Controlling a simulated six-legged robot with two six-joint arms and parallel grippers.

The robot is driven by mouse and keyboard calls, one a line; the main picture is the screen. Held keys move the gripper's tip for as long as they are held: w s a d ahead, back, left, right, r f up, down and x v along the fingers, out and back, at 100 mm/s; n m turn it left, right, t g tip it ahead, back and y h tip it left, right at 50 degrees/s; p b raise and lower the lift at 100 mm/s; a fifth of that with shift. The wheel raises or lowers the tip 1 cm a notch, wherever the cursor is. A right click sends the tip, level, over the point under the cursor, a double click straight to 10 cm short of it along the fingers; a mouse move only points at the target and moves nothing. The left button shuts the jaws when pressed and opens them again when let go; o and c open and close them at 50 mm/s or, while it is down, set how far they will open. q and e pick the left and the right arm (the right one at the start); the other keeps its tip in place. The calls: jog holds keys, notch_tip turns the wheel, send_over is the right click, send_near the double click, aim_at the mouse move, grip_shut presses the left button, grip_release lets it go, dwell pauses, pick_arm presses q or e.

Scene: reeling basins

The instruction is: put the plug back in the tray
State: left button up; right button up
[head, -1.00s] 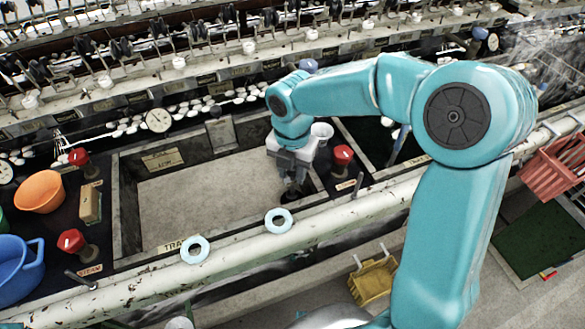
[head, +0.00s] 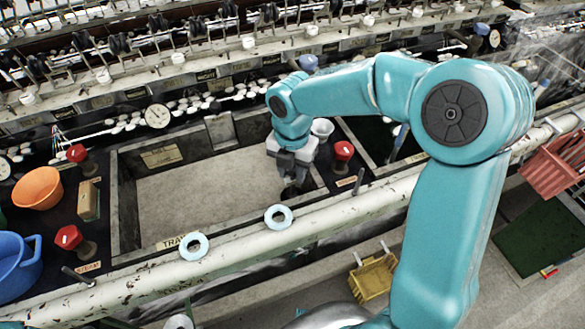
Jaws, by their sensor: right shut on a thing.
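My right gripper (head: 290,188) points down at the right end of the grey tray basin (head: 200,205), whose front edge carries a label starting "TRA". The gripper is shut on a small dark thing at its fingertips, likely the plug; its shape is mostly hidden by the fingers and shadow. I cannot tell whether it touches the basin floor. My left gripper is not in view.
Red-topped valves (head: 344,150) stand beside the basin on both sides. Two pale blue rings (head: 278,217) sit on the front pipe. An orange bowl (head: 37,188) and blue bucket (head: 18,266) are at left. A white cup (head: 322,128) is behind my wrist.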

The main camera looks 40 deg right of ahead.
jog(key=shift+f+b, duration=0.35)
jog(key=shift+f, duration=0.25)
jog(key=o, duration=1)
notch_tip(320, 180, up, 16)
jog(key=shift+r+p, duration=0.2)
jog(key=shift+p, duration=0.95)
